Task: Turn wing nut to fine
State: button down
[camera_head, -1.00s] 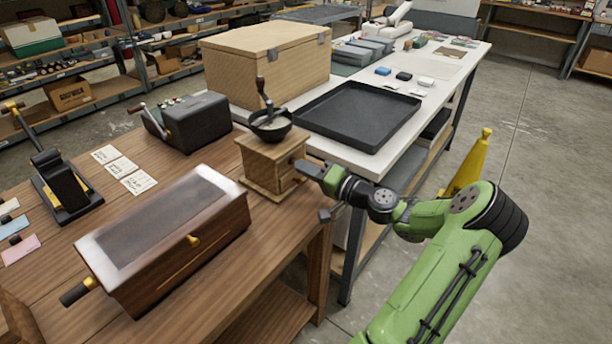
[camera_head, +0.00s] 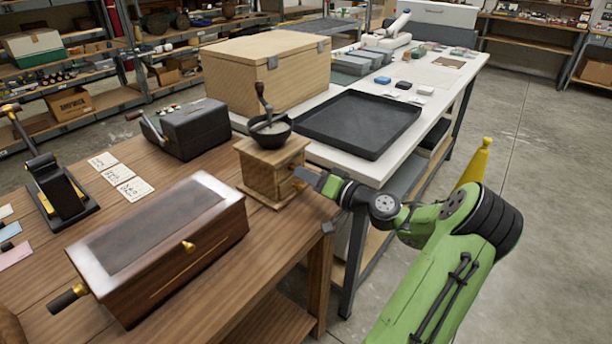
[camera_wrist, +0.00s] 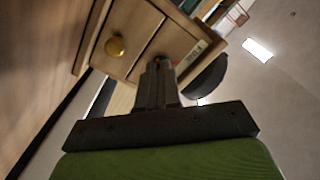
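A wooden hand mill (camera_head: 262,174) with a dark bowl and crank on top stands at the right end of the brown table. My gripper (camera_head: 304,176) is at the right-hand side of the mill. In the wrist view, the mill's drawer face (camera_wrist: 135,28) has a round brass knob (camera_wrist: 115,46) and a small pale label (camera_wrist: 194,52). My gripper's fingers (camera_wrist: 159,68) are close together beside the knob, against or just in front of the face.
A dark-topped wooden box with a crank (camera_head: 165,245) stands front left on the brown table. A black tray (camera_head: 360,124) and a large wooden chest (camera_head: 265,72) are on the white table behind. Several paper cards (camera_head: 120,176) lie left. A yellow cone-like object (camera_head: 477,165) stands right.

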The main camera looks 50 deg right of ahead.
jog(key=c, duration=1.8)
grip_release()
jog(key=o, duration=0.5)
jog(key=shift+c, duration=0.2)
jog(key=s+d+p, duration=0.1)
jog(key=s+p, duration=0.2)
jog(key=s, duration=1.2)
jog(key=shift+s+d, duration=0.15)
jog(key=shift+s, duration=0.2)
jog(key=shift+w, duration=0.1)
